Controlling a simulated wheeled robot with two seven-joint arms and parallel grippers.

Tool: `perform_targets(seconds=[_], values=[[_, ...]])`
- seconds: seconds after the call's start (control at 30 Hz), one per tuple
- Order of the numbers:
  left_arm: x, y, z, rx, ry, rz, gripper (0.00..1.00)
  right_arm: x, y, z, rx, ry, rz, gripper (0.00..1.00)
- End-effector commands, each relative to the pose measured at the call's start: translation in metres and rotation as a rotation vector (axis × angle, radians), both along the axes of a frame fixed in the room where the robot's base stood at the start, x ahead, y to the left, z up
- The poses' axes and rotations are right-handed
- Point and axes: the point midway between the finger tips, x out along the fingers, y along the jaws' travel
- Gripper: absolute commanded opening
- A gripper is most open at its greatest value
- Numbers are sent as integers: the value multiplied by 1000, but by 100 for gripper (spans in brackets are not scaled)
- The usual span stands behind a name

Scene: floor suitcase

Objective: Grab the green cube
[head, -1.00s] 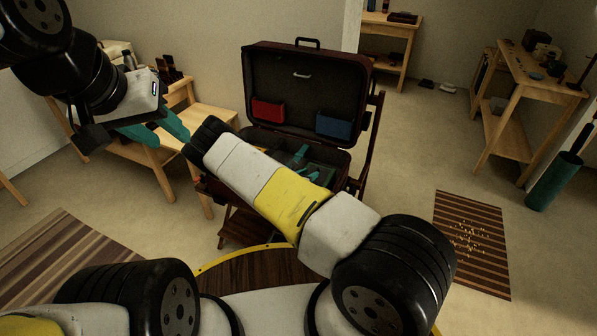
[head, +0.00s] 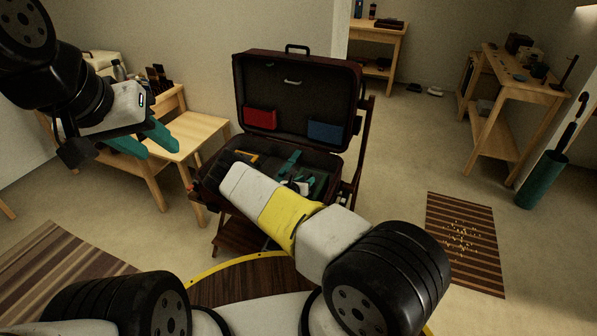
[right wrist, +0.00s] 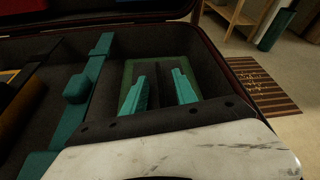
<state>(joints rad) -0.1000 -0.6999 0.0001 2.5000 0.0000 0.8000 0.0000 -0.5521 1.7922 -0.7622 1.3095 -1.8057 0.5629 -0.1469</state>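A dark green, square-edged shape (right wrist: 127,74) lies in the right part of the open suitcase (head: 345,163). Its middle looks grey-green, and I cannot tell whether it is the cube or a green-edged tray. My right gripper (right wrist: 160,79) is open over it, with its two teal fingers apart and nothing visibly held between them. I cannot tell whether the fingers touch it. In the head view my right forearm hides part of the suitcase. My left gripper (head: 156,143) is open and empty at the left, over the wooden bench.
A teal bar with a block on it (right wrist: 78,88) lies left of my right gripper. The suitcase's dark walls surround the fingers. Red (head: 260,118) and blue (head: 325,132) pieces sit on the raised lid. A wooden bench (head: 190,135) stands left.

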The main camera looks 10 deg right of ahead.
Motion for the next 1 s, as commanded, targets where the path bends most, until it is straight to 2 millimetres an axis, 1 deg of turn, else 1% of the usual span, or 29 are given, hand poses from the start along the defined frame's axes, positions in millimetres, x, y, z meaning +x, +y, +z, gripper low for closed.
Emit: perform_targets(seconds=[0.07, 0.1, 0.23, 1.0], values=[[0, 0, 0, 0, 0, 0, 40, 0, 0, 0, 0, 0, 0, 34], [0, 0, 0, 0, 0, 0, 40, 0, 0, 0, 0, 0, 0, 26], [0, 0, 0, 0, 0, 0, 40, 0, 0, 0, 0, 0, 0, 1], [0, 0, 0, 0, 0, 0, 40, 0, 1, 1, 0, -1, 1, 0]])
